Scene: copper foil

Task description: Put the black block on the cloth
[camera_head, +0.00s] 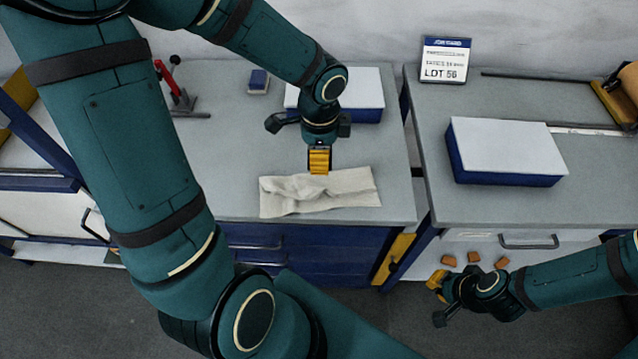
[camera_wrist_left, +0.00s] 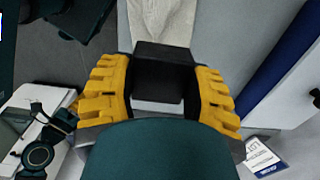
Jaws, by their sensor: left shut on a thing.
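The black block (camera_wrist_left: 163,75) is between the yellow-padded fingers of my left gripper (camera_wrist_left: 160,92), which is shut on it. In the head view my left gripper (camera_head: 319,160) points down just behind the cloth's rear edge; the block is mostly hidden there. The pale, wrinkled cloth (camera_head: 345,191) lies on the left bench near its front edge. The cloth (camera_wrist_left: 160,18) also shows at the top of the left wrist view, beyond the block. I cannot tell the height of the block above the bench. My right gripper (camera_head: 438,300) is low in front of the right bench, away from the cloth.
A blue box with a white top (camera_head: 367,88) stands behind my left gripper. A similar box (camera_head: 505,148) and a LOT 56 sign (camera_head: 445,60) stand on the right bench.

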